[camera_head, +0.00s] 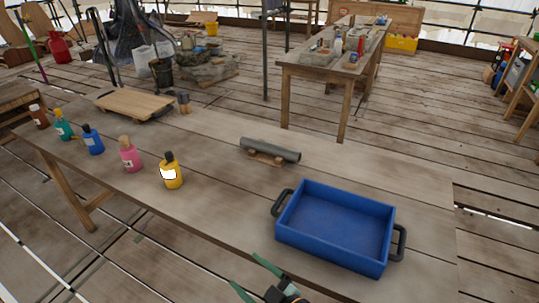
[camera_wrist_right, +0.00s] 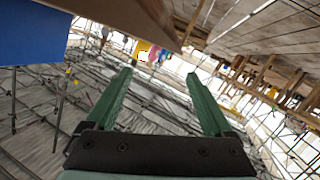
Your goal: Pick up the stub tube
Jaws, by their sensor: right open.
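The stub tube (camera_head: 270,149) is a dark grey cylinder lying on its side on a small wooden cradle (camera_head: 265,159), near the middle of the table in the head view. My right gripper (camera_head: 255,277) shows at the bottom of the head view, in front of the table's near edge and well apart from the tube. Its green fingers are spread and empty in the right wrist view (camera_wrist_right: 158,85). The tube is not recognisable in the wrist view. My left gripper is not in view.
A blue tray (camera_head: 289,237) with dark handles stands on the table (camera_head: 215,215), right of the tube and nearest my gripper. Several coloured bottles, including a yellow one (camera_head: 171,174), line the left side. A wooden board (camera_head: 133,104) lies behind them. The table between bottles and tray is clear.

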